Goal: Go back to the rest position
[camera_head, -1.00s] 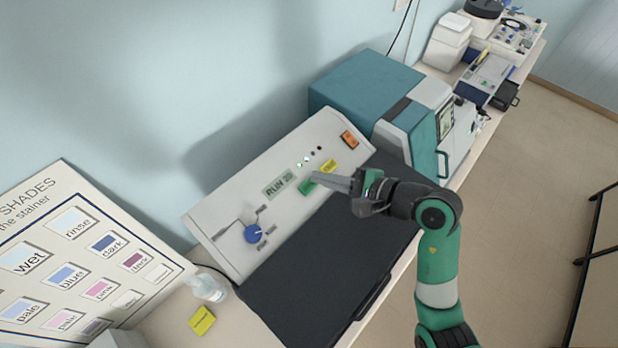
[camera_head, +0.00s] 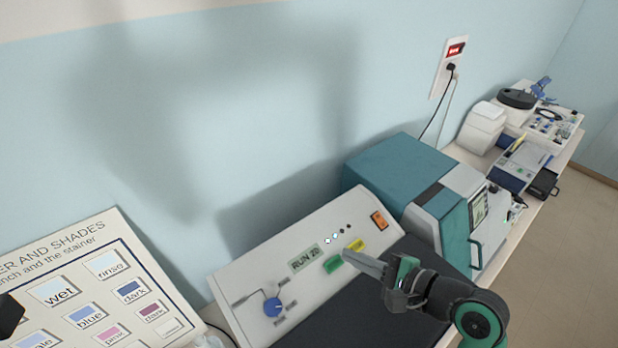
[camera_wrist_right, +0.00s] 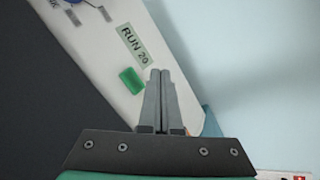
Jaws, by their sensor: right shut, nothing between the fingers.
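My right gripper (camera_head: 352,258) is shut and empty, its fingertips at the stainer's sloped white panel (camera_head: 240,278), close to the green button (camera_head: 333,263). In the right wrist view the shut fingers (camera_wrist_right: 160,75) point up the picture, with the green button (camera_wrist_right: 132,80) just left of them and apart from them in the picture. The panel display (camera_head: 304,258) reads RUN 20. I cannot tell the exact gap between fingertips and panel. My left gripper is not in view; a small dark shape at the left edge is unclear.
A blue knob (camera_head: 272,306) sits on the panel's left. A teal and white machine (camera_head: 405,172) stands right of the stainer. A shades board (camera_head: 120,232) leans at the lower left. A wall socket (camera_head: 450,65) with a plugged cable is behind. The floor at right is clear.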

